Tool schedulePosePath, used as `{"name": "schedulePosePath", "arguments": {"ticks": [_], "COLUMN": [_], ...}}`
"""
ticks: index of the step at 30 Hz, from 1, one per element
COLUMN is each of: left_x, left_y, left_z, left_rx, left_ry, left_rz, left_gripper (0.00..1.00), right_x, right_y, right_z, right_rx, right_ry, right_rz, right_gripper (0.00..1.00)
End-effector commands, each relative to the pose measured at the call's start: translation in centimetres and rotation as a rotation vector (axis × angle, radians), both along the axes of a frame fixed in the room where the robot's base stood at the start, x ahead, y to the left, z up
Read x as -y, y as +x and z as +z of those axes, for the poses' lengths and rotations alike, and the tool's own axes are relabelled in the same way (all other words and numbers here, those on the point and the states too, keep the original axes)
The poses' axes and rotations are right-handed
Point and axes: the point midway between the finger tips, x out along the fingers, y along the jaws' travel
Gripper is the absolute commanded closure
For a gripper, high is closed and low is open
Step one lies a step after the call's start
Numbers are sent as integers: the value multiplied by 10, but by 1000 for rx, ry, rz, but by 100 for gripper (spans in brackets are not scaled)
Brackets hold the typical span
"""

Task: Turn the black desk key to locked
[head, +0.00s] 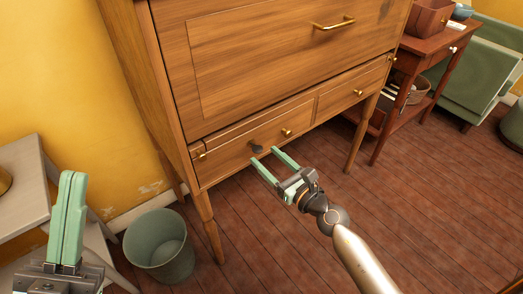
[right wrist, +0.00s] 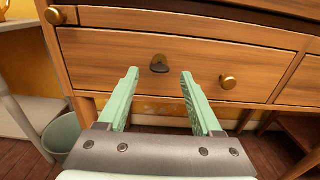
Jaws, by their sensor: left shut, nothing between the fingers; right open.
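The black desk key (head: 256,148) sits in the front of the left small drawer of the wooden desk (head: 230,155). In the right wrist view the dark key (right wrist: 159,64) shows on the drawer front, ahead of the gap between my fingers and slightly above the fingertips. My right gripper (head: 263,158) is open and empty, its fingers pointing at the drawer front just below the key; it also shows in the right wrist view (right wrist: 160,78). I cannot tell if a fingertip touches the drawer. My left gripper (head: 70,185) is shut and empty, upright at the lower left, away from the desk.
A brass knob (head: 287,132) is right of the key; it also shows in the right wrist view (right wrist: 228,82). A green bin (head: 160,262) stands on the floor near the desk's front left leg. A grey table (head: 30,190) is at the left. Floor before the desk is open.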

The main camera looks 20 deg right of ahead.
Motion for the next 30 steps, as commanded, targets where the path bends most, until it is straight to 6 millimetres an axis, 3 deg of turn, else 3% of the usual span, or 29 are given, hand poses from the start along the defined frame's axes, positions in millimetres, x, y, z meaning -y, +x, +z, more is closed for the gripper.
{"name": "schedulePosePath", "arguments": {"ticks": [6,18,30], "left_x": [0,0,0], "left_y": [0,0,0], "left_z": [-2,-2,-2], "left_rx": [0,-2,-3], "left_ry": [-1,-2,-3], "left_rz": [0,-1,-2], "left_gripper": [100,100,100], "right_x": [-9,-11,-11], "right_y": [24,29,29], "right_z": [0,0,0], "right_rx": [1,0,0], "right_ry": [1,1,1], "right_rz": [0,1,0], "right_gripper": [34,35,80]}}
